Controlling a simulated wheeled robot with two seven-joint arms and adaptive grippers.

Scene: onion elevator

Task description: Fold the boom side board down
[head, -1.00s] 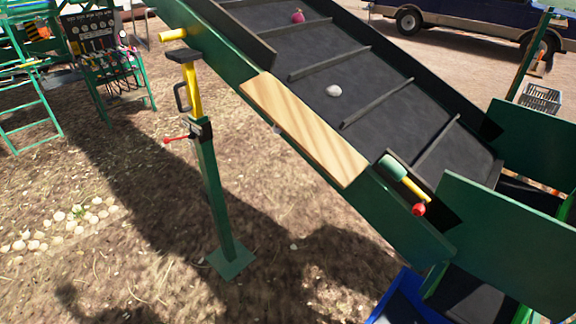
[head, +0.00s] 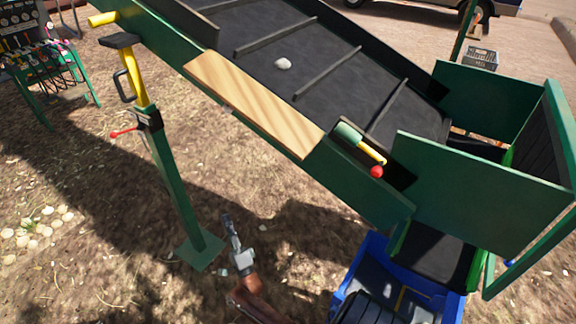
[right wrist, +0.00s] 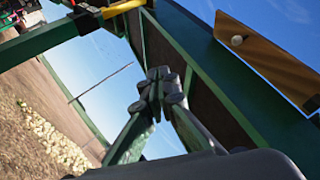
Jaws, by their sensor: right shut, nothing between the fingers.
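The wooden side board (head: 255,103) lies along the near edge of the green boom (head: 345,185), beside the black belt. In the right wrist view the board (right wrist: 268,62) shows from below, with a small round knob (right wrist: 237,40) on its face. My right gripper (head: 228,222) is below the boom, over the ground to the right of the green support post. It is apart from the board. In the right wrist view its fingers (right wrist: 159,76) are together and empty, with the boom's side behind them. My left gripper is out of view.
The green support post (head: 172,172) with a red handle (head: 124,132) stands left of my right gripper. A yellow lever with a red knob (head: 376,171) sits beside the board's lower end. A blue crate (head: 350,268) stands below the boom's lower end. Open ground lies between.

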